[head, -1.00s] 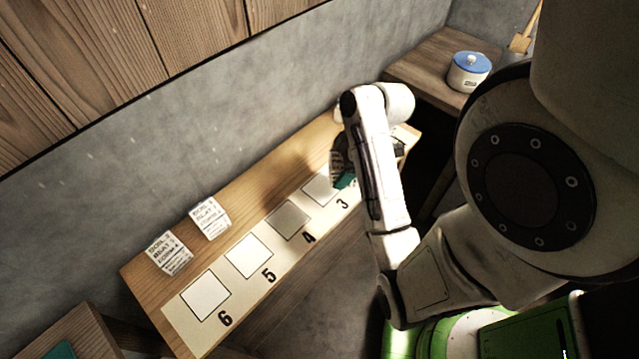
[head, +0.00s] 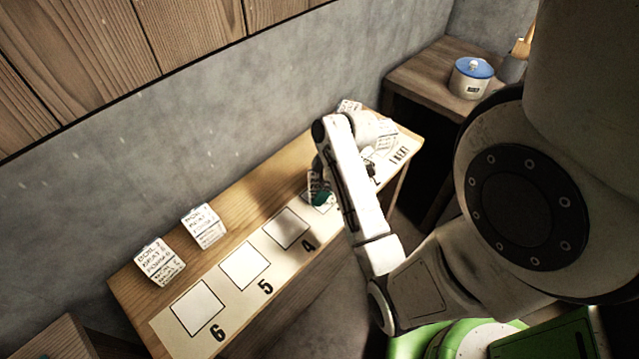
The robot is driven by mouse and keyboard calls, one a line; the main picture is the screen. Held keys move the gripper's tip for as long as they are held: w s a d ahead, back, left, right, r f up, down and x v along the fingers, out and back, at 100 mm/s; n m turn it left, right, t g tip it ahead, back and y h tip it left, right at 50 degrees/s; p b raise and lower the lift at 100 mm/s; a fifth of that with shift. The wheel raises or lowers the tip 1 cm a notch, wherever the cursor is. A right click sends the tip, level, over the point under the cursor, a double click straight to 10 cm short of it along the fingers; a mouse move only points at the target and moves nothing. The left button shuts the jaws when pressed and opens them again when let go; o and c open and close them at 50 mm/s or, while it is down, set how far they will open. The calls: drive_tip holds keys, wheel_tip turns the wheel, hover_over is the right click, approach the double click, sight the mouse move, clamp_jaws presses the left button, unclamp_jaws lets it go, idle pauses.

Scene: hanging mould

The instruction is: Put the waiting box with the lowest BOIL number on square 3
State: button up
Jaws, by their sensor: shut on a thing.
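My gripper (head: 319,190) is low over the strip at square 3 (head: 318,203), mostly behind my own forearm. It is shut on a box, which my arm and fingers hide. Only a slice of square 3 shows beside the gripper. Two white boxes with printed lines stand behind the strip at the left: one box (head: 160,262) behind square 6 and another box (head: 204,226) to its right. Their top lines read BOIL, but the numbers are too blurred to read surely. More white boxes show at the right end, one at the back (head: 349,106) and one partly behind my arm (head: 386,132).
The wooden bench (head: 240,205) carries a pale strip with numbered squares; square 4 (head: 286,228), square 5 (head: 245,265) and square 6 (head: 197,307) are bare. The grey wall (head: 200,130) rises close behind. A blue-lidded pot (head: 471,78) stands on a side table at the back right.

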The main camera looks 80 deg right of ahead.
drive_tip(key=shift+f, duration=0.15)
drive_tip(key=o, duration=1.1)
